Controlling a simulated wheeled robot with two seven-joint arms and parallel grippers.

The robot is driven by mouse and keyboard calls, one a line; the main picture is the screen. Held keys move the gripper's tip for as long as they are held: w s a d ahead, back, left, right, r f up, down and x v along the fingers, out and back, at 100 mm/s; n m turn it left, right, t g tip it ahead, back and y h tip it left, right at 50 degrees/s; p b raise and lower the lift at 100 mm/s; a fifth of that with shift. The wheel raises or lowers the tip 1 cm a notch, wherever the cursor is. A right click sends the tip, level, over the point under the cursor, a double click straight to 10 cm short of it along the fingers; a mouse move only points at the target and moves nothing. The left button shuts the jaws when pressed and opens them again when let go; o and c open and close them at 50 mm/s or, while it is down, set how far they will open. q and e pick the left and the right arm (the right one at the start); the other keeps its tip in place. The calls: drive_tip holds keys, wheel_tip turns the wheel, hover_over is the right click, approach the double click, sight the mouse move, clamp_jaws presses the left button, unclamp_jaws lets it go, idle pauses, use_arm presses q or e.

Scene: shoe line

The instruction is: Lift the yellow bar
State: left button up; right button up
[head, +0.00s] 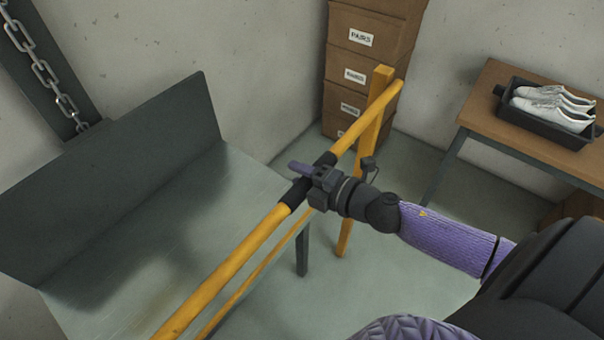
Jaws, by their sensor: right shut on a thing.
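The yellow bar (236,261) runs slantwise from the bottom left edge up to the right, with a black grip section around its middle. My right gripper (310,178) is shut on the bar at this black section, its purple fingertip showing past the far side. The bar's upper end lies beside a yellow post (375,120); I cannot tell whether they touch. The bar's near end is cut off by the frame. My left gripper is not in view.
A grey metal table (150,240) with an upright back panel (120,165) stands at the left, under a hanging chain (40,70). Labelled cardboard boxes (350,65) are stacked behind the post. A wooden table (480,120) at the right bears a black tray (545,126) of white shoes.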

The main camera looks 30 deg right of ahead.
clamp_jaws()
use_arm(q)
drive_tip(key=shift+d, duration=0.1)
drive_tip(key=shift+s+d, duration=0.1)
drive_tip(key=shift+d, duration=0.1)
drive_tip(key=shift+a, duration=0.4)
